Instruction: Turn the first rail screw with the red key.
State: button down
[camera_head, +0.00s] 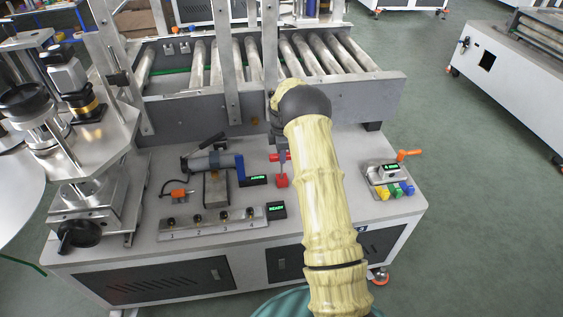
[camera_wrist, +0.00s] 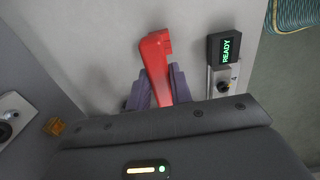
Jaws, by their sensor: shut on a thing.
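My gripper (camera_head: 280,146) is over the worktop, right of the rail's far end. In the wrist view my gripper (camera_wrist: 155,92) is shut on the red key (camera_wrist: 157,55), which reaches out beyond the fingers. In the head view the red key (camera_head: 280,157) shows as a red bar, with a red block below it (camera_head: 282,181); whether the two are joined or the block rests on the worktop is unclear. The rail (camera_head: 212,223) lies at the front with dark screws numbered 1 to 4. The first rail screw (camera_head: 171,221) is at its left end, apart from the key.
A READY display (camera_head: 277,210) stands at the rail's right end. A grey cylinder device (camera_head: 212,162) and a block (camera_head: 216,189) stand behind the rail. A holder (camera_head: 384,172) with coloured pieces and an orange handle is at right. Uprights and a roller conveyor are behind.

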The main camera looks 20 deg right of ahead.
jog(key=shift+r+p, duration=1.5)
jog(key=shift+r, duration=0.55)
